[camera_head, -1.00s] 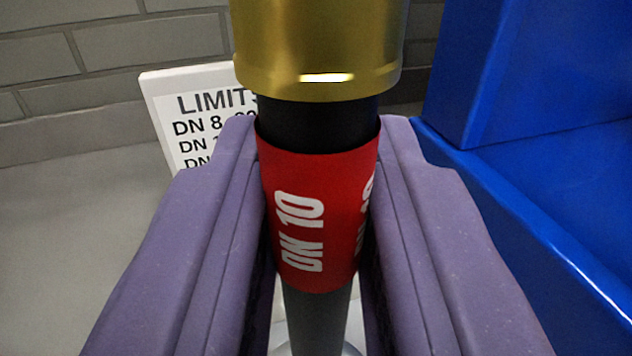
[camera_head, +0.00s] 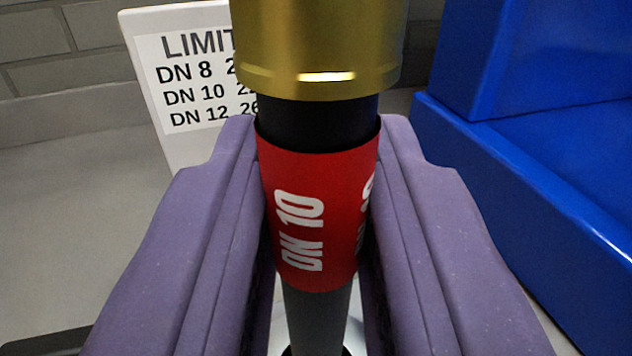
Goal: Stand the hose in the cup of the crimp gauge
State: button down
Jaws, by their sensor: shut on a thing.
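The hose (camera_head: 318,130) is black with a brass-coloured ferrule (camera_head: 318,50) at its top and a red band (camera_head: 312,220) marked DN 10. My gripper (camera_head: 316,190) is shut on the hose at the red band, one purple finger on each side. The hose looks roughly upright. Below the band a grey length (camera_head: 318,315) runs down between the fingers. At the bottom edge, a pale surface and a dark ring show in part around its lower end. I cannot tell whether this is the gauge's cup, or whether the hose is inside it.
A white sign (camera_head: 185,95) headed LIMIT, listing DN 8, DN 10 and DN 12, stands behind the hose at left. A blue bin (camera_head: 540,180) fills the right side. A dark object (camera_head: 48,342) shows at the lower left. Grey surface lies open at left.

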dwell(0.3)
jog(key=c, duration=0.9)
grip_release()
jog(key=shift+o, duration=0.2)
jog(key=s+p, duration=0.1)
jog(key=s, duration=0.6)
jog(key=shift+s+a, duration=0.25)
jog(key=shift+s, duration=0.15)
jog(key=shift+s, duration=0.1)
